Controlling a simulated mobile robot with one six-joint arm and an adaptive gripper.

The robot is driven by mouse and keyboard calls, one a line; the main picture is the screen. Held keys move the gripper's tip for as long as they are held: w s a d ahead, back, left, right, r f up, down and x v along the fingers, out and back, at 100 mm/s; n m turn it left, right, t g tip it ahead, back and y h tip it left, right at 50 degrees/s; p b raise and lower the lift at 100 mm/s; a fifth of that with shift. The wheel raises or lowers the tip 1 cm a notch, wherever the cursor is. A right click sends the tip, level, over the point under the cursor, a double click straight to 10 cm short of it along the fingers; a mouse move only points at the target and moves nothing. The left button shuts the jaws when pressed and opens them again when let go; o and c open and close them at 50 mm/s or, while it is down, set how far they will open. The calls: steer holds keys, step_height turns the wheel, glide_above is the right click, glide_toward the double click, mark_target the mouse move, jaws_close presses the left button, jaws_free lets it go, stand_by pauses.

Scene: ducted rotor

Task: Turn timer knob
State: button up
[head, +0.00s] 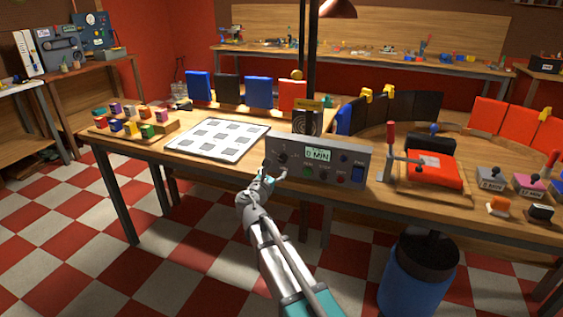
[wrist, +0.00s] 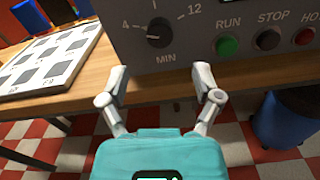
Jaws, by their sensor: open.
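The timer knob (wrist: 159,32) is a dark round dial on a grey control box, with marks 4 and 12 and the word MIN around it in the wrist view. In the head view the knob (head: 283,158) is on the left part of the box front (head: 345,181). The box display (head: 318,155) reads 0 MIN. My gripper (wrist: 162,82) is open and empty, its two fingers apart in front of and below the knob, not touching it in the wrist view. In the head view my gripper (head: 270,172) is close to the box's left end.
A white board with grey squares (head: 246,130) lies left of the box. A red clamp (head: 391,145) stands to the right. A blue bin (head: 412,285) is below the table.

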mark_target(282, 160)
steer(key=x, duration=0.7)
steer(key=shift+w+d, duration=0.1)
steer(key=shift+w, duration=0.05)
jaws_close()
stand_by(0.3)
